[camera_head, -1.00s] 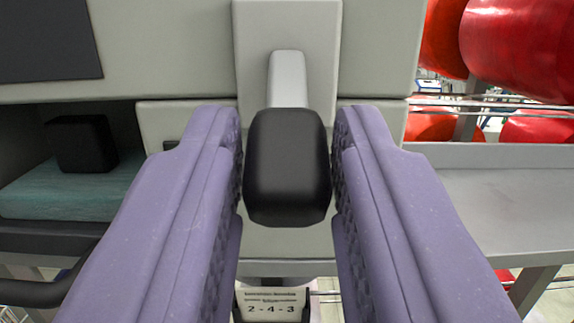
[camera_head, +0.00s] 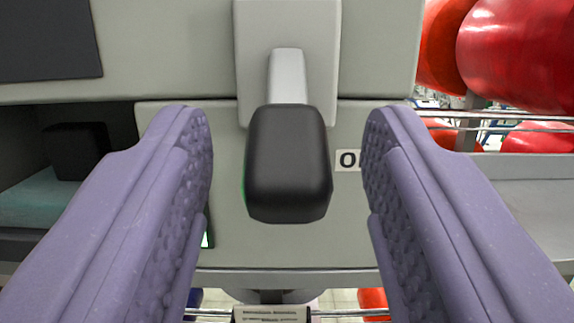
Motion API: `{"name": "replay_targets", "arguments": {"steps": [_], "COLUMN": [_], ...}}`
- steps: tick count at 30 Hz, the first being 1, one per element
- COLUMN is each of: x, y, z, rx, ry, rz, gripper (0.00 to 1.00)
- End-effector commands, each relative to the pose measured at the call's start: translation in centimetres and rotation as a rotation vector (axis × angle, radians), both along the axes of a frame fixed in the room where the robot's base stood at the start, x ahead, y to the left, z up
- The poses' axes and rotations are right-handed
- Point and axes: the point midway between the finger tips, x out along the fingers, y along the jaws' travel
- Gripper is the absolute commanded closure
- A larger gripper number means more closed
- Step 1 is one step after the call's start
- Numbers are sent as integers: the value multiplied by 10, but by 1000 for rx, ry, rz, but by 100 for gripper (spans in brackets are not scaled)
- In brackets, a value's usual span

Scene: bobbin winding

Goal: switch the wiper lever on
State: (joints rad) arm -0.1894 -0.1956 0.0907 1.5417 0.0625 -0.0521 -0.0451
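The wiper lever has a black block-shaped knob (camera_head: 287,165) on a light grey stem (camera_head: 287,78), which comes from a grey plate (camera_head: 319,50) on the machine front. The knob hangs at the lower end of the stem. My gripper (camera_head: 287,150) has its two purple textured fingers on either side of the knob. A clear gap shows on both sides, so the gripper is open and holds nothing. A white label (camera_head: 348,160) with a dark "O" shows right of the knob, partly hidden by the right finger. A small green-lit spot shows beside the left finger.
The grey machine panel (camera_head: 180,45) stands close behind the lever. An open recess at left holds a black block (camera_head: 75,150) on a teal surface. Red rolls (camera_head: 520,50) and metal rails lie at right, beside a grey ledge (camera_head: 545,205).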

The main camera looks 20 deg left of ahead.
Motion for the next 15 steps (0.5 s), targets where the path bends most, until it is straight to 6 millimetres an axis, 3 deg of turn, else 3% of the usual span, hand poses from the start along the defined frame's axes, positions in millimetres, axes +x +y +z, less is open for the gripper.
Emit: {"name": "replay_targets", "arguments": {"steps": [5,15], "x": [-5,-59], "y": [-1,-17], "z": [0,-17], "rx": [1,1], "ry": [-2,-2], "rz": [0,1], "gripper": [49,49]}}
